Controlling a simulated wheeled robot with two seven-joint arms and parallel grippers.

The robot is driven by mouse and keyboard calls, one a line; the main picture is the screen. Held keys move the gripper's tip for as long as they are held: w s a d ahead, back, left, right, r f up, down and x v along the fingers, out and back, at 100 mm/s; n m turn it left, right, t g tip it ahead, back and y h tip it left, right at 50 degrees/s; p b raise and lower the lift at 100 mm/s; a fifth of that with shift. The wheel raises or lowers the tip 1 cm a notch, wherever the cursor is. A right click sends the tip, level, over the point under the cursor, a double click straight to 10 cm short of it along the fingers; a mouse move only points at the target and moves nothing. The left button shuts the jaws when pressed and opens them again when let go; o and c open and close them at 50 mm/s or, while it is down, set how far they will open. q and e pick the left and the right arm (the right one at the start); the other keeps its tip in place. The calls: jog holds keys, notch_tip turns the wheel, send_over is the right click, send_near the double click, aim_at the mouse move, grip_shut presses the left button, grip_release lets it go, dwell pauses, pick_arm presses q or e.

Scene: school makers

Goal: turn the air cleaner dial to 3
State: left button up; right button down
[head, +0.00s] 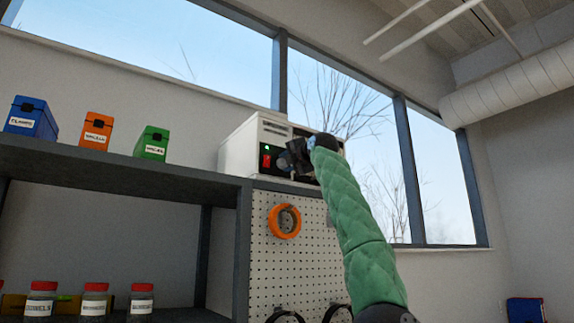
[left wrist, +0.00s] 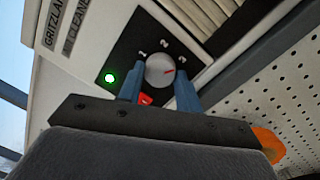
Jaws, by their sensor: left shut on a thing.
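The air cleaner (head: 240,146) is a white box on top of the cabinet, with a dark control panel. In the left wrist view its round grey dial (left wrist: 160,70) has the marks 1, 2 and 3 around it. My left gripper (left wrist: 160,90) is shut on the dial, one blue finger on each side. In the head view my left gripper (head: 297,156) covers the dial. My right gripper is not in view.
A lit green lamp (left wrist: 109,78) and a red switch (left wrist: 146,99) sit by the dial. Blue (head: 33,118), orange (head: 96,129) and green (head: 152,143) boxes stand on the shelf to the left. An orange ring (head: 272,222) hangs on the pegboard (head: 318,255) below.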

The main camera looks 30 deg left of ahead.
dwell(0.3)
pick_arm(q)
jog(key=o, duration=1)
jog(key=shift+d, duration=0.1)
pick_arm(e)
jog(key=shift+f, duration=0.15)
pick_arm(q)
jog(key=shift+s+d+f, duration=0.15)
jog(key=shift+d, duration=0.2)
jog(key=b+v, duration=0.2)
jog(key=v, duration=0.5)
jog(key=shift+b, duration=0.35)
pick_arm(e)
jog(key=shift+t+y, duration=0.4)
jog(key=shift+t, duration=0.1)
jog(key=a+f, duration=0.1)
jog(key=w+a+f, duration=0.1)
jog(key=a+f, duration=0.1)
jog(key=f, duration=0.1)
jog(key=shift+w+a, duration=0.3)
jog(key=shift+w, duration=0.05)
